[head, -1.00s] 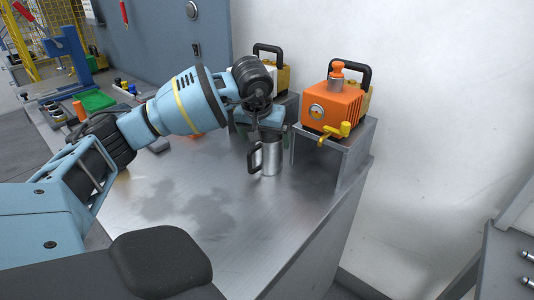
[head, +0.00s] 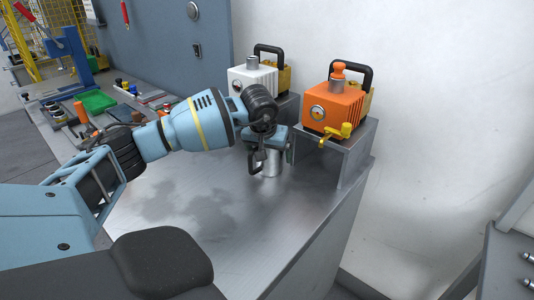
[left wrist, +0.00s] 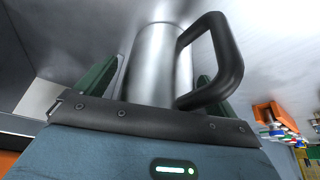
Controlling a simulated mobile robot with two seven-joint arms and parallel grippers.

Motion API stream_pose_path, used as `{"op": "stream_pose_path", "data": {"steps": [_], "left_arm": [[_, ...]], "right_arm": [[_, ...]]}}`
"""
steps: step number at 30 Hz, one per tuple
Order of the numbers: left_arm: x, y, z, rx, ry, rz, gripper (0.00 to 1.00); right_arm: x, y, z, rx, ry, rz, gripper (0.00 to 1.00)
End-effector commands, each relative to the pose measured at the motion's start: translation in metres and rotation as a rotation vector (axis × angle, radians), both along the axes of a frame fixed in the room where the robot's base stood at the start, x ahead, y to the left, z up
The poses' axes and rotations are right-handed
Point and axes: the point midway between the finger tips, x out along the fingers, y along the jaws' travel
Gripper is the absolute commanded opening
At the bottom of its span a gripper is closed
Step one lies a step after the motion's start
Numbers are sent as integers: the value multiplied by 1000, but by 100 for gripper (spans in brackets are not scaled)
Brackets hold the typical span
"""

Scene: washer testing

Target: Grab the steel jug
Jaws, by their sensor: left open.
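The steel jug (head: 270,165) stands upright on the metal table, below my left gripper, which hides its upper part. My left gripper (head: 271,152) is over the jug. In the left wrist view the steel jug (left wrist: 155,65) sits between the two green fingers of my left gripper (left wrist: 150,82), one on each side. The fingers are open, with a small gap at the left side of the jug. My right gripper is not seen.
An orange device (head: 335,105) with a yellow tap stands on a metal stand (head: 355,150) just right of the jug. A white device (head: 252,80) stands behind my gripper. Small parts and a green tray (head: 95,101) lie at the far left. The table front (head: 190,215) is clear.

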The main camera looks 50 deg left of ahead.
Motion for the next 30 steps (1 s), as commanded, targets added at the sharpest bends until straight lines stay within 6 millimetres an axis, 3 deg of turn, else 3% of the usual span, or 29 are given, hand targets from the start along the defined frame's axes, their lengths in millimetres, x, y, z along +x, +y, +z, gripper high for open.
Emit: {"op": "stream_pose_path", "data": {"steps": [2, 13, 23, 30], "left_arm": [[0, 0, 0, 0, 0, 0, 90], [0, 0, 1, 0, -1, 1, 43], [0, 0, 4, 1, -2, 1, 43], [1, 0, 29, 0, -5, 1, 43]], "right_arm": [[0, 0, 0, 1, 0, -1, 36], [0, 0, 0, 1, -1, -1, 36], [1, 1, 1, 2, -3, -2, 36], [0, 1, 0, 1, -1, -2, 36]]}}
